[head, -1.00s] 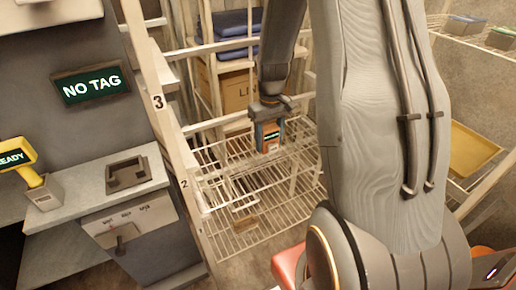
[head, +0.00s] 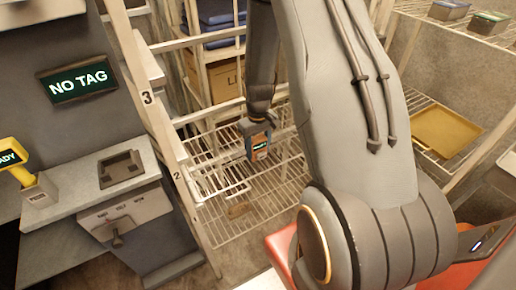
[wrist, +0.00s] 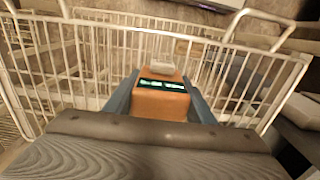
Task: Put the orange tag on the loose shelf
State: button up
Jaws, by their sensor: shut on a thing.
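The orange tag (head: 260,153) is a blocky orange piece with a dark display bearing green text. It also shows in the wrist view (wrist: 161,104), held between two blue-grey fingers. My gripper (head: 258,142) is shut on it and points down, in front of the wire rack. White wire shelves (head: 240,212) lie behind and below the tag; one wire shelf with raised looped ends (wrist: 65,70) spreads around it in the wrist view. I cannot tell for certain which shelf is loose, or whether the tag touches any wire.
Rack uprights marked 3 and 2 (head: 150,120) stand left of my gripper. Farther left are a grey counter with a dark tray (head: 121,170), a yellow reader (head: 18,165) and a NO TAG sign (head: 77,84). A yellow tray (head: 445,130) sits on shelving at right.

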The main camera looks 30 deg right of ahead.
jog(key=shift+f, duration=0.15)
jog(key=o, duration=1.1)
notch_tip(320, 180, up, 12)
jog(key=b, duration=0.2)
jog(key=shift+b, duration=0.3)
jog(key=s+a+r, duration=0.3)
jog(key=s+a, duration=0.3)
jog(key=s, duration=0.1)
jog(key=s+a+r, duration=0.4)
jog(key=s+a, duration=0.3)
jog(key=s, duration=0.1)
jog(key=shift+s+a+t, duration=0.15)
jog(key=shift+s+t, duration=0.15)
jog(key=shift+t, duration=0.1)
